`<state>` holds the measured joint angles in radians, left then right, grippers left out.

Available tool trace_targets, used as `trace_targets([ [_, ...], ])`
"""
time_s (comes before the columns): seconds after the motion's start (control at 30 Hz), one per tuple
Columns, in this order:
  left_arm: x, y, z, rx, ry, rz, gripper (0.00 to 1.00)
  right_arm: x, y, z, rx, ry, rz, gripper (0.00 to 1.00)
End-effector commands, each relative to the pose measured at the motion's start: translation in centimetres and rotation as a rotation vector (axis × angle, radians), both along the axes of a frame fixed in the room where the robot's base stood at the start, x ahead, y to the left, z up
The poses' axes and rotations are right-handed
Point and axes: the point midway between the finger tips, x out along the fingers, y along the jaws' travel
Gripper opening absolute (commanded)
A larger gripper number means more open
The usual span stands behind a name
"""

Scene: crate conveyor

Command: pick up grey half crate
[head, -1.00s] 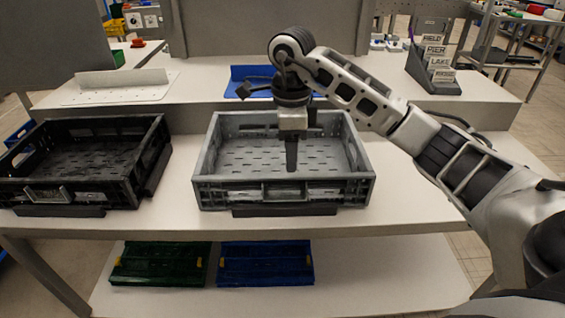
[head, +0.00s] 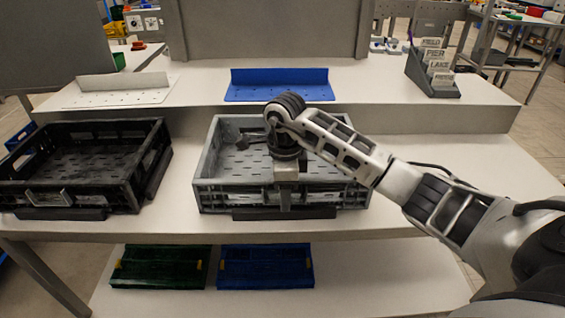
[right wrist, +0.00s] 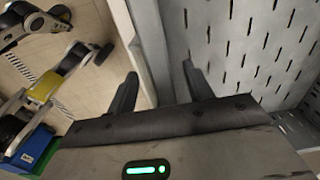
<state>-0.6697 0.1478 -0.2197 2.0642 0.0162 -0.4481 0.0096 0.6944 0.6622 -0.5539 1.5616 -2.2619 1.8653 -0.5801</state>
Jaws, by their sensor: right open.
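The grey half crate (head: 222,196) stands on the near worktop in the middle of the head view, its slotted floor showing. My right gripper (head: 285,205) is over the middle of its front wall, pointing down. In the right wrist view, the right gripper (right wrist: 160,72) is open. One finger is on the outer side of the crate wall (right wrist: 150,40) and the other on the inner side, over the slotted floor. Whether the fingers touch the wall cannot be told. My left gripper is out of view.
A black crate (head: 150,165) stands left of the grey one. A white tray (head: 120,90), a blue tray (head: 280,93) and a card holder (head: 430,84) are on the raised shelf behind. Green (head: 160,267) and blue (head: 265,267) crates lie on the lower shelf. Worktop right is clear.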

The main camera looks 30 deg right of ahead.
Motion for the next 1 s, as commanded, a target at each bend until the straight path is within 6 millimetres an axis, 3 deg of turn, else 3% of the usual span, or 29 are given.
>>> trace_targets([
  [0.07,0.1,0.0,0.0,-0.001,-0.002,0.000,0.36,0.0,0.0,0.0,0.000,0.000,0.000,0.46],
  [0.23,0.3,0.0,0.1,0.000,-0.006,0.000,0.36,0.0,0.0,0.0,0.001,-0.001,0.000,0.00],
  [0.67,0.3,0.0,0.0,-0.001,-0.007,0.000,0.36,0.2,0.0,0.7,0.001,-0.008,0.000,0.00],
  [0.9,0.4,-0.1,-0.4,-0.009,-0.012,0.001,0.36,0.3,-0.1,3.5,-0.001,-0.013,-0.001,0.00],
  [1.0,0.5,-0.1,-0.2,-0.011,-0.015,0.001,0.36,-0.3,1.5,5.2,0.002,-0.012,0.004,0.00],
])
